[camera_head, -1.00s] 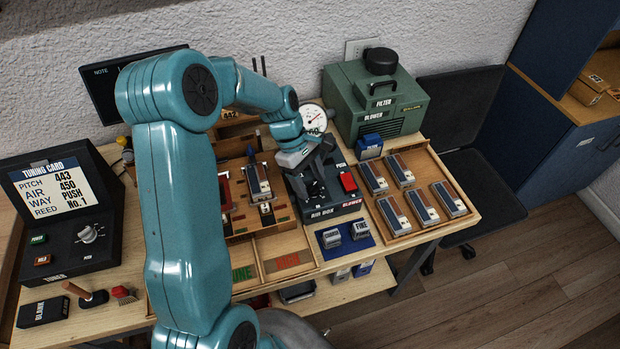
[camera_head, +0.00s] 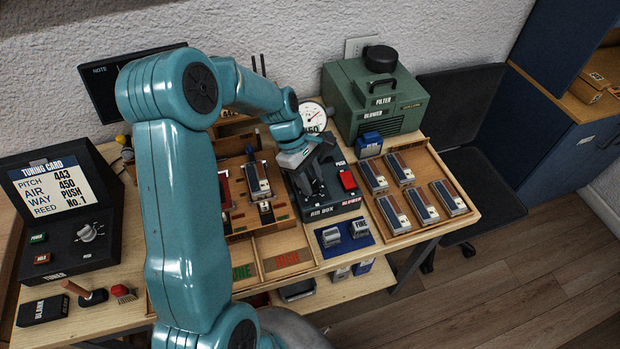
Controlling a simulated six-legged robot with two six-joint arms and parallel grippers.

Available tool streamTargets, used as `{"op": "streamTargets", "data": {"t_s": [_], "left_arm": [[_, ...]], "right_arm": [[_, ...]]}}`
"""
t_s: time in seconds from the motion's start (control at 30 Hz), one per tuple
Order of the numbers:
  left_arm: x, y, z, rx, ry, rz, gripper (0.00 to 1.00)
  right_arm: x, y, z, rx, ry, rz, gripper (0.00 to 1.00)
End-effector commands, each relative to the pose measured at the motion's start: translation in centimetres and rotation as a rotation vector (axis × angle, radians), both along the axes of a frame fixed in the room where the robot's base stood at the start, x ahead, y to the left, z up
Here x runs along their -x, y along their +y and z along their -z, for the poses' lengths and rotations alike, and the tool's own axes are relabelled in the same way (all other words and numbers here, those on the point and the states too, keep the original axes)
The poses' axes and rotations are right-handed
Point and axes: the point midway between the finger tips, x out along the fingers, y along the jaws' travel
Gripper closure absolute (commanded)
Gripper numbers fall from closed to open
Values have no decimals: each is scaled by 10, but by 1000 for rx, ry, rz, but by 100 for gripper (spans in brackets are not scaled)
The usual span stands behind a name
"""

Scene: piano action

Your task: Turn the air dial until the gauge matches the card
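The tuning card (camera_head: 53,187) stands on the black tuner at the left and reads pitch 443, air 450, way push, reed No. 1. The round white gauge (camera_head: 312,113) stands behind the air box (camera_head: 335,208); its lower readout is partly covered by my gripper and seems to end in 50. My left gripper (camera_head: 314,196) points down onto the left part of the air box top. The air dial is hidden beneath it, and I cannot tell whether the fingers are closed on it. My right gripper is not in view.
A red switch (camera_head: 347,181) sits right of my gripper on the air box. The green blower (camera_head: 376,100) stands behind. A wooden tray (camera_head: 428,163) with several reed blocks is at the right. A blue mat (camera_head: 344,247) with two small blocks lies in front.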

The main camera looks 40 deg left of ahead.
Motion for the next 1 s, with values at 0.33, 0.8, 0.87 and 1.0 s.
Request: {"op": "streamTargets", "data": {"t_s": [0.33, 0.8, 0.87, 1.0], "left_arm": [[0, 0, 1, 1, 2, 1, 38], [5, 34, -79, -4, -4, -1, 38], [6, 39, -93, -3, -3, 0, 38], [9, 51, -123, -2, -1, -1, 38]], "right_arm": [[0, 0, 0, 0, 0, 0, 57], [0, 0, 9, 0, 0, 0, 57], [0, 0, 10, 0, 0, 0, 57], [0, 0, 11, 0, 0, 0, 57]]}}
